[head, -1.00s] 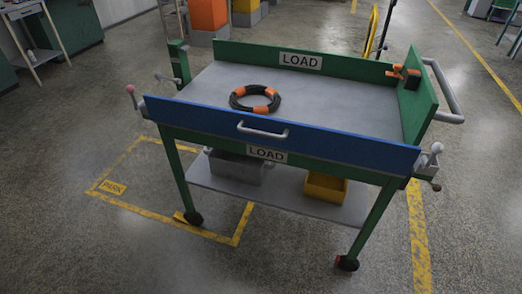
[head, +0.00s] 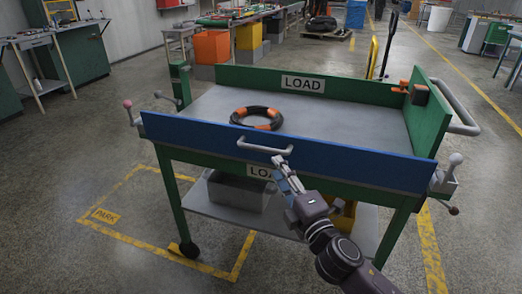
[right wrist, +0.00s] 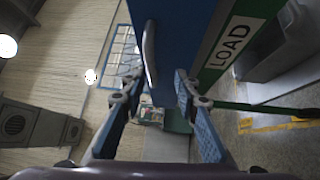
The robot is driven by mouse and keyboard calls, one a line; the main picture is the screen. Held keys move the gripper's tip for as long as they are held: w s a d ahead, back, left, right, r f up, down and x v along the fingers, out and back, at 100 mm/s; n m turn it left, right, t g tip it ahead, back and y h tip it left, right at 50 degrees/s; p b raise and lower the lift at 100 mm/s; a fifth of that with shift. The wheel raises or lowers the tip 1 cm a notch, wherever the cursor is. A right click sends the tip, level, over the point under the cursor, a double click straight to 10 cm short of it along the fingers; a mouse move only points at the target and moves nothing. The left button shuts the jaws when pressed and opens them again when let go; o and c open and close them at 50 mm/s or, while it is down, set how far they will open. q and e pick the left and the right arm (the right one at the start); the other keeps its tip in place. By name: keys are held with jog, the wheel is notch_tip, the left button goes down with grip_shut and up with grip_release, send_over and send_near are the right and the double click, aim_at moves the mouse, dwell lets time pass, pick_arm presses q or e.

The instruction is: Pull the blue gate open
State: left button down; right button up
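The blue gate (head: 350,165) stands upright along the near long side of the green cart (head: 308,108). A pale bar handle (head: 262,149) is fixed to its outer face. In the right wrist view the blue gate (right wrist: 180,40) fills the top, with its handle (right wrist: 150,55) between the line of my fingers. My right gripper (head: 283,170) is just in front of and below the handle's right end. It is open, as its spread fingers (right wrist: 158,82) show in the right wrist view, and it appears apart from the handle. My left gripper is not in view.
A black and orange hose coil (head: 257,118) lies on the cart top. Lever latches stand at the gate's left end (head: 128,106) and right end (head: 452,165). A grey bin (head: 236,190) is on the lower shelf. Yellow-marked floor (head: 120,215) is clear at left.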

aim_at(261, 149)
jog(key=w+a, duration=0.1)
jog(key=w, duration=0.1)
jog(key=w+a+r+n, duration=0.1)
jog(key=w+a, duration=0.1)
jog(key=w+a+r+n+y, duration=0.1)
jog(key=w, duration=0.1)
jog(key=shift+w+a, duration=0.25)
pick_arm(q)
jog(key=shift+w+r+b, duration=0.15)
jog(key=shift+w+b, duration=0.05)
jog(key=shift+b, duration=0.1)
pick_arm(e)
jog(key=shift+w+a+r, duration=0.15)
jog(key=shift+w+a, duration=0.05)
jog(key=shift+w, duration=0.2)
grip_shut()
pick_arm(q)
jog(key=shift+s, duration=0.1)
